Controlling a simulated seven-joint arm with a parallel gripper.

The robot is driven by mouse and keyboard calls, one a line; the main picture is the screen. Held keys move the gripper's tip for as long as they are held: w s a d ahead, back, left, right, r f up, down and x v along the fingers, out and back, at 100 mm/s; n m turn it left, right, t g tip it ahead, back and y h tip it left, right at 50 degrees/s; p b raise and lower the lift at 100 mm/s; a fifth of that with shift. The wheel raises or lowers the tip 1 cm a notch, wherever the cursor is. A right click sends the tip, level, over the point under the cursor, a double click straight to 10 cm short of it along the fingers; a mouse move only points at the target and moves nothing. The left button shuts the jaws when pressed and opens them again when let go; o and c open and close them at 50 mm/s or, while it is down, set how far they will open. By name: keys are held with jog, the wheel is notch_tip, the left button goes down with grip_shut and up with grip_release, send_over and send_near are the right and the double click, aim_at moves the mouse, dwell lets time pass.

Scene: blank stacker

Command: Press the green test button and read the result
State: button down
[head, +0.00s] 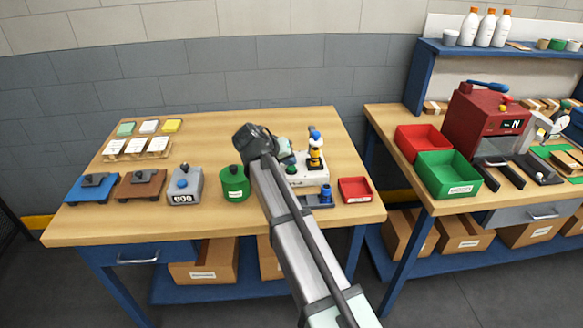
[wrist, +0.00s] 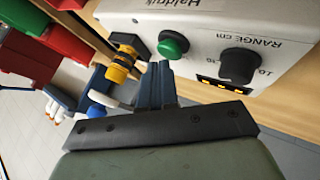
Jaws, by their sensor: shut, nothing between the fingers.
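The white tester box (head: 312,178) stands at the right part of the left table. In the wrist view its face (wrist: 205,28) fills the upper right, upside down, marked "RANGE cm". The round green button (wrist: 172,45) sticks out of that face, left of a black knob (wrist: 238,66). My gripper (wrist: 160,68) is shut and empty, its dark fingertips just below the green button in the picture. Whether they touch it I cannot tell. Several small yellow squares (wrist: 222,86) show on the box's edge. In the head view my arm partly hides the box.
A yellow-and-black device (head: 315,155) stands at the box and also shows left of my fingers in the wrist view (wrist: 123,60). A green canister (head: 233,183) is left of my arm, a red tray (head: 355,189) right. The table's back right is clear.

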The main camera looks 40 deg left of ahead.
aim_at(289, 168)
jog(key=shift+f, duration=0.4)
dwell(0.4)
jog(key=shift+r, duration=0.9)
jog(key=shift+r, duration=2.5)
